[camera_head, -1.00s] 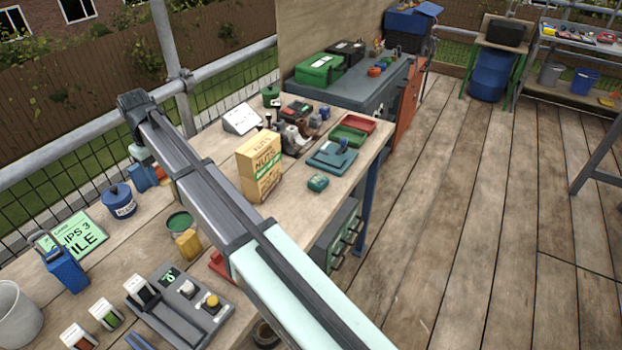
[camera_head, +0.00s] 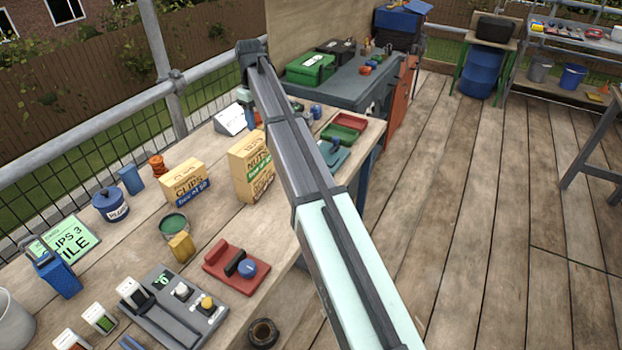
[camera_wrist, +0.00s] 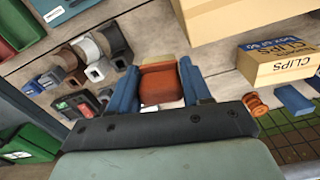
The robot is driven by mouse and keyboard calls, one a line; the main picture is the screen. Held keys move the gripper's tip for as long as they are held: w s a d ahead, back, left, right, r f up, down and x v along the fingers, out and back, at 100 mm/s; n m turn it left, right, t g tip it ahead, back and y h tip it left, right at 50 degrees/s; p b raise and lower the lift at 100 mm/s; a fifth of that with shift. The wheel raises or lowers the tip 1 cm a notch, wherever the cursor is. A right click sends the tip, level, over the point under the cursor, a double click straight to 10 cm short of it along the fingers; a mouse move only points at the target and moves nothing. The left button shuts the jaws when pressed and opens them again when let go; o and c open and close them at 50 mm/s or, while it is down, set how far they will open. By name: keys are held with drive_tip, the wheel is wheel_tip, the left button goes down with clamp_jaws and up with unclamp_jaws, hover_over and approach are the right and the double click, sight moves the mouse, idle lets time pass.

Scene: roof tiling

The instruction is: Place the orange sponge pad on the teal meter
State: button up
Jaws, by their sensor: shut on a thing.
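The orange sponge pad (camera_wrist: 160,86) is between the two blue fingers of my gripper (camera_wrist: 161,88) in the wrist view. My gripper is shut on it and holds it above the wooden bench. In the head view my gripper (camera_head: 251,118) is beyond the nuts box, and my arm hides much of that area. The teal meter (camera_head: 333,157) appears to be the flat teal piece with a blue knob right of my arm, partly hidden by it. A teal piece (camera_wrist: 58,8) also shows at the top left of the wrist view, apart from my gripper.
A nuts box (camera_head: 251,168) and a clips box (camera_head: 185,184) stand near my gripper. Red (camera_head: 350,121) and green (camera_head: 339,133) trays lie behind the teal piece. Several small rolls and clamps (camera_wrist: 88,55) lie left of the pad. A red device (camera_head: 236,268) sits in front.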

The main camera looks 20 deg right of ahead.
drive_tip(key=s+d+f+n, duration=0.2)
drive_tip(key=s+d+f, duration=0.1)
drive_tip(key=s+d, duration=1.05)
drive_tip(key=shift+s+a+f, duration=0.1)
drive_tip(key=shift+s+f, duration=0.05)
drive_tip(key=shift+f, duration=4.2)
drive_tip(key=shift+f, duration=0.15)
drive_tip(key=o, duration=1.1)
drive_tip(key=shift+c, duration=0.2)
wheel_tip(320, 180, up, 12)
drive_tip(key=shift+r, duration=0.2)
